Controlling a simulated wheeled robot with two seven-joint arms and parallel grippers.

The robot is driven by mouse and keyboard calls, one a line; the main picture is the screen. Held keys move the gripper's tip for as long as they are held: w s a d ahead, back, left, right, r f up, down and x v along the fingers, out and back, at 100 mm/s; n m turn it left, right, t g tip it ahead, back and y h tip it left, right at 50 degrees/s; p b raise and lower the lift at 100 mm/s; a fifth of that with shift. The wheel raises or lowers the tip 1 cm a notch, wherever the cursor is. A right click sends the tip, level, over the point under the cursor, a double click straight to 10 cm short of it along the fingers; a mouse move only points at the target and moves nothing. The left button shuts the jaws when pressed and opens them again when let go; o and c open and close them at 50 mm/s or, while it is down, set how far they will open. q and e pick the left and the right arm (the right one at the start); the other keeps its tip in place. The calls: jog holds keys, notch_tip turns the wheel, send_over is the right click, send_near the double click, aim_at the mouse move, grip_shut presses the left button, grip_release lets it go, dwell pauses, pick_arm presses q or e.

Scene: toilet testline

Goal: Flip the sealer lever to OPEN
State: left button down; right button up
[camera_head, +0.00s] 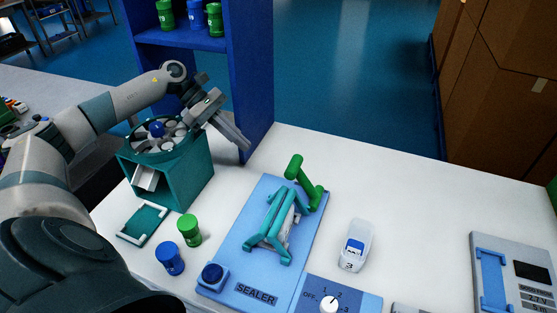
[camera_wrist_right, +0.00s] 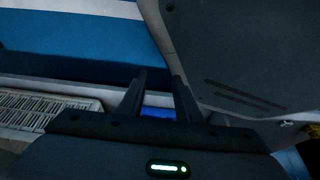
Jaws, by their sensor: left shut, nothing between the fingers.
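The sealer (camera_head: 240,250) is a light blue plate labelled SEALER on the white table, with a teal clamp frame (camera_head: 270,225) on it. Its green lever (camera_head: 308,186) is at the far end of the plate, with a thick green grip raised towards the upper left. My left gripper (camera_head: 245,145) is shut and empty, above the table's back edge, up and left of the lever and apart from it. My right gripper (camera_wrist_right: 158,95) shows only in the right wrist view, its two fingers apart with nothing held. No sealer part is recognisable there.
A teal box (camera_head: 185,180) with a round carousel stands under my left arm. Green (camera_head: 189,229) and blue (camera_head: 169,258) caps stand left of the sealer. A clear bottle (camera_head: 357,245) stands to its right, a dial panel (camera_head: 340,297) in front. A blue shelf (camera_head: 250,80) rises behind.

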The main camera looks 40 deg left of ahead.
jog(key=shift+s, duration=0.1)
